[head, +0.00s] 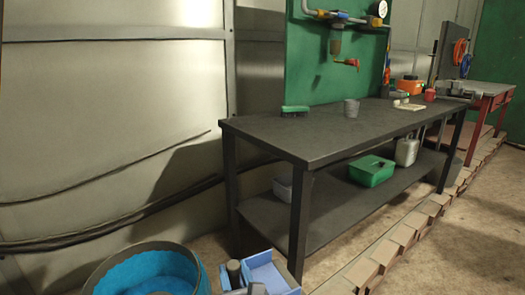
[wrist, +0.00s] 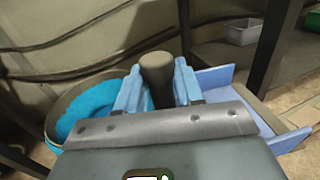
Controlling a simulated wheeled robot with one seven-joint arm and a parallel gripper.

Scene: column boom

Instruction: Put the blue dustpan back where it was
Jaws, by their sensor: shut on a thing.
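The blue dustpan (head: 271,274) is at the bottom of the head view, in front of the dark workbench. In the wrist view its flat light-blue pan (wrist: 215,77) shows behind and to the right of my gripper (wrist: 158,88). My gripper is shut on the dustpan's dark, rounded handle (wrist: 157,67), with one light-blue finger on each side. The gripper's grey body hides the lower part of the pan. In the head view only the top of my gripper (head: 243,287) shows, at the bottom edge. I cannot tell whether the pan touches the floor.
A round tub (head: 202,277) with bright blue inside stands just left of the dustpan. The workbench (head: 310,150) carries a green brush (head: 295,110) and a grey cup (head: 351,108). Its lower shelf holds a green box (head: 371,171). Cables run along the wall; bricks line the floor at right.

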